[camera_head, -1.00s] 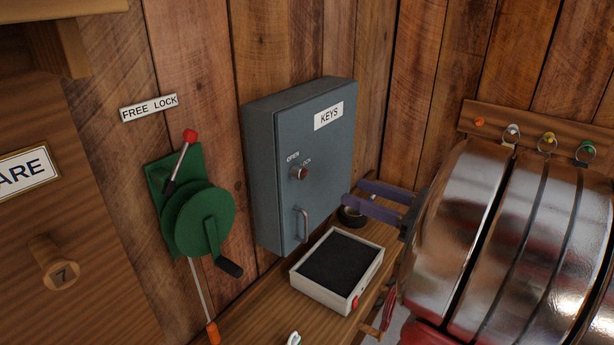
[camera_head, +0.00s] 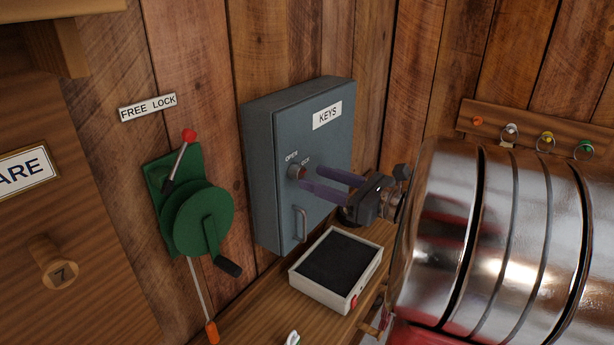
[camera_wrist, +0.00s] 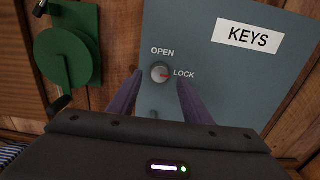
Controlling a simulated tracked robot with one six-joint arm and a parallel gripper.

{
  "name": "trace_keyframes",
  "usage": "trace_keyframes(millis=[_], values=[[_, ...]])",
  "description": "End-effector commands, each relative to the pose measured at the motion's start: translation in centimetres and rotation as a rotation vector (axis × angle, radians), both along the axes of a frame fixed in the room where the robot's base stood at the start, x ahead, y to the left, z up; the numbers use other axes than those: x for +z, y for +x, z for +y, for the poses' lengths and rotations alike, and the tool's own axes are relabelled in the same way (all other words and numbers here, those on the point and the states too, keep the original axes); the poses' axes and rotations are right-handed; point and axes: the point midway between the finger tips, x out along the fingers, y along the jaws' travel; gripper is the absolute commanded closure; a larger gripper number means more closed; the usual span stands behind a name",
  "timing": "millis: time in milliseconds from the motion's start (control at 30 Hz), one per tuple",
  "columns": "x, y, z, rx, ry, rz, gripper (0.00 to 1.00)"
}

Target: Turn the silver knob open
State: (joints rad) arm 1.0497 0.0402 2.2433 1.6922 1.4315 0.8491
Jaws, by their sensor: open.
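The silver knob (camera_wrist: 160,71) is on the front of a grey-blue KEYS cabinet (camera_head: 262,150), between the words OPEN and LOCK. In the wrist view its red mark points right, toward LOCK. It also shows in the head view (camera_head: 296,172), near my fingertips. My gripper (camera_head: 311,178) is open, with its two purple fingers reaching toward the cabinet door. In the wrist view the fingertips (camera_wrist: 159,80) stand on the left and right of the knob with gaps; I cannot tell how far they are from the door.
A metal handle (camera_head: 301,225) is below the knob. A white tray with a dark pad (camera_head: 306,285) is on the wooden shelf below the cabinet. A green crank winch (camera_head: 200,215) is on the wall at left. Key hooks (camera_head: 547,142) are on a rail at right.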

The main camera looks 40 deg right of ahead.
Motion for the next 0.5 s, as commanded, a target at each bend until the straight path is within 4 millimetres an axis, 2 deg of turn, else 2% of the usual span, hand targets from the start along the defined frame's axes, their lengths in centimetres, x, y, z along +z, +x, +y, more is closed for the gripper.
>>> trace_keyframes(millis=[200, 500], values=[[0.0, 2.3, 0.9, 0.004, 0.0, 0.0, 0.55], [0.0, 3.4, 1.2, 0.001, 0.001, 0.0, 0.55]])
